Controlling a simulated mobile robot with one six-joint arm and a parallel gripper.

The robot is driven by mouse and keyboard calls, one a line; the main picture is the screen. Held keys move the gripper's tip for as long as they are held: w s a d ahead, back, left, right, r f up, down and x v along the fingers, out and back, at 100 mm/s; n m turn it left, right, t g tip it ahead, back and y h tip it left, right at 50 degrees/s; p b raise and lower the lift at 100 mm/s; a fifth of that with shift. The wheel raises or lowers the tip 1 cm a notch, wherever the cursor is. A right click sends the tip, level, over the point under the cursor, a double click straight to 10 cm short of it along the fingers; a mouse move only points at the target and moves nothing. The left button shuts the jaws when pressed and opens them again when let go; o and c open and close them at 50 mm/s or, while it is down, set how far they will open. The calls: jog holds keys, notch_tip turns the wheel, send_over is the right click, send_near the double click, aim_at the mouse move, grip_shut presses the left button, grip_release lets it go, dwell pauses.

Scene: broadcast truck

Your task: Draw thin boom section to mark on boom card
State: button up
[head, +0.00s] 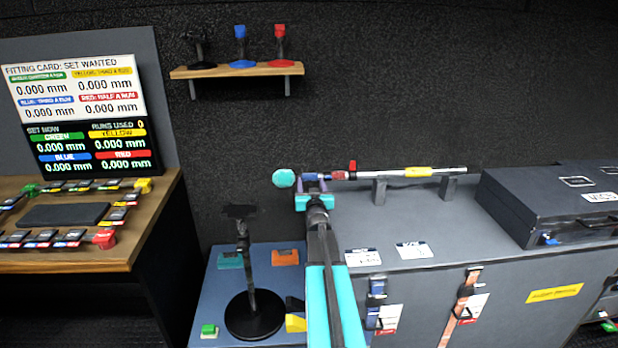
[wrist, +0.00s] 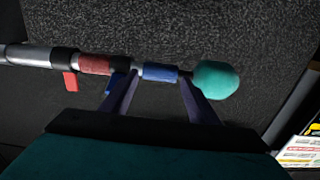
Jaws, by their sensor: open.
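The boom (head: 400,173) lies level across two grey supports on top of a dark case. It has a thick silver tube with a yellow band, a black collar with a red lever, a red band, a blue section and a teal ball end (head: 284,178). The blue section (wrist: 160,72) shows in the wrist view between the fingers of my open gripper (wrist: 160,80). The fingertips reach the boom's line; contact cannot be told. In the head view my gripper (head: 314,182) partly covers the thin end. Two small white cards lie on the case; which is the boom card cannot be told.
The dark case (head: 470,230) carries a black box (head: 550,205) at right. A desk with a fitting card display (head: 80,110) stands left. A blue-topped low surface holds a round-based black stand (head: 254,312). A wooden shelf (head: 237,70) hangs on the wall.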

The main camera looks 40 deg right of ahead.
aim_at(310, 178)
jog(key=shift+p+x, duration=0.4)
jog(key=shift+x, duration=2.4)
jog(key=shift+c, duration=0.5)
jog(key=c, duration=1.1)
jog(key=shift+c, duration=0.2)
jog(key=shift+a+b, duration=0.1)
jog(key=shift+b, duration=0.2)
